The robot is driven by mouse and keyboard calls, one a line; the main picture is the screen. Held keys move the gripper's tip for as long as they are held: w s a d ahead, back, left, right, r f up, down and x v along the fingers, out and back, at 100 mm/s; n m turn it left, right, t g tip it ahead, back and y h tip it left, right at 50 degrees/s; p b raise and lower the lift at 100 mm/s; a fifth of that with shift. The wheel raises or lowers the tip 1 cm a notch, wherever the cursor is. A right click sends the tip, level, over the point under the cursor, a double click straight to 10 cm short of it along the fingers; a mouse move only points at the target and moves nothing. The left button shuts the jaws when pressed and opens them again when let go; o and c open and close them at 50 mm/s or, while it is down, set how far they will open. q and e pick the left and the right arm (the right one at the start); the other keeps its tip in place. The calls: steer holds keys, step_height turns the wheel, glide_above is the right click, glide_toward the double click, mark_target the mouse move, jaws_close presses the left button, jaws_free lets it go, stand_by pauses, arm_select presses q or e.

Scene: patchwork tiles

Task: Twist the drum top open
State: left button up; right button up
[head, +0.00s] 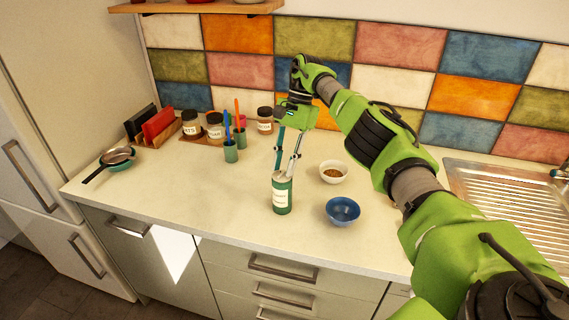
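The drum (282,198) is a small green canister with a white label, upright near the front edge of the counter. Its greyish top (283,176) is partly covered by my fingers. My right gripper (285,172) points down from above, its two fingers reaching the drum's top, one towards the left and back, the other towards the right and front. There is a gap between the fingers. I cannot tell whether they press on the top or only stand around it. My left gripper is not in view.
A blue bowl (342,210) and a white bowl with brown contents (333,173) stand just right of the drum. Green cups (231,153) with brushes and several spice jars (215,128) stand behind left. A pan (118,157) lies far left, a sink (505,195) right. Counter left of the drum is clear.

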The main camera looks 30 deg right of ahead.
mark_target(284, 171)
steer(key=shift+r+p, duration=2)
steer(key=shift+r, duration=0.8)
